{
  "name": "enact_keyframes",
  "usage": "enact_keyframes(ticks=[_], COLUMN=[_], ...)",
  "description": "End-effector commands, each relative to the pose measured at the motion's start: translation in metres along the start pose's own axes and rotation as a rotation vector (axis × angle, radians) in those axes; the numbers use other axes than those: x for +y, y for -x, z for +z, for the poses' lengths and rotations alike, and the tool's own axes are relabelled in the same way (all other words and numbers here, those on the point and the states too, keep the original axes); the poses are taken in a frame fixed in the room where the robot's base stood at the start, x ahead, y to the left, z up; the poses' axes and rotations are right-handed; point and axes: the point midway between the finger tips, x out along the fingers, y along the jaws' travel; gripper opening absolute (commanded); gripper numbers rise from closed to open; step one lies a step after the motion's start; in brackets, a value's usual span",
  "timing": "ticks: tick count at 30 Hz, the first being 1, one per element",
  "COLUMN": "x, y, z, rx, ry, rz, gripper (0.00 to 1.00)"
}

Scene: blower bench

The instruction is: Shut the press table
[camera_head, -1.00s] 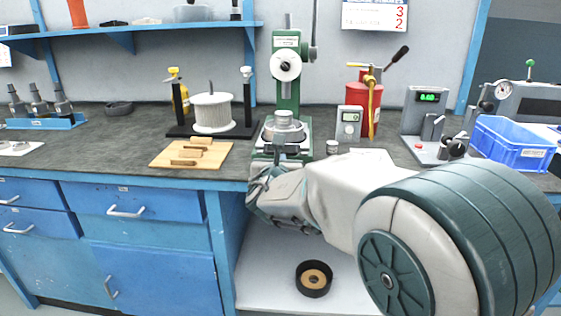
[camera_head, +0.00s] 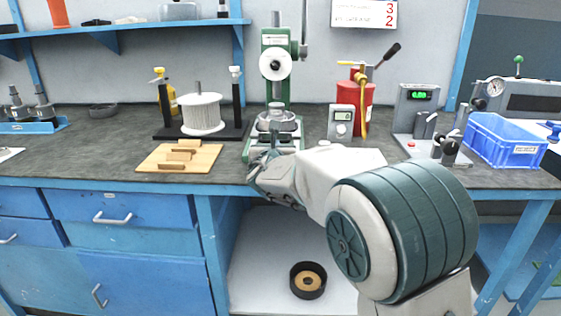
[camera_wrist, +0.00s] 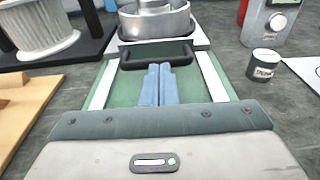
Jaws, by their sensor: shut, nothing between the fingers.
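The green press (camera_head: 277,70) stands at the back of the bench. Its press table (camera_head: 252,152) is a green slide at the base, bearing a round metal piece. In the wrist view the table shows as a green plate (camera_wrist: 118,88) between two pale strips, with a black bar handle (camera_wrist: 186,54) across it in front of the metal piece (camera_wrist: 155,24). My gripper (camera_wrist: 160,68) is shut and empty, its two blue fingers together, pointing at the middle of the handle. Whether the tips touch the handle I cannot tell.
A wooden board (camera_head: 205,159) with blocks and a white spool (camera_head: 202,114) stand left of the press. A grey meter (camera_head: 341,122) and red extinguisher (camera_head: 355,95) stand right. A small labelled canister (camera_wrist: 263,65) sits close to the table's right side. A blue crate (camera_head: 500,143) is farther right.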

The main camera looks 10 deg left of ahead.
Motion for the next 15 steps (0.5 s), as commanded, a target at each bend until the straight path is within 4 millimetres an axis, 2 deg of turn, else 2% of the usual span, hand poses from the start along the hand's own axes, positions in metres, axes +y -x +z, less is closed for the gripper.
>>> enact_keyframes(ticks=[8, 11, 15], x=[0.0, -0.001, -0.001], y=[0.002, 0.01, 0.035], z=[0.005, 0.005, 0.005], rx=[-0.007, -0.006, -0.006], ry=[0.0, 0.0, -0.001], rz=[0.002, 0.001, 0.002], gripper=[0.0, 0.0, 0.0])
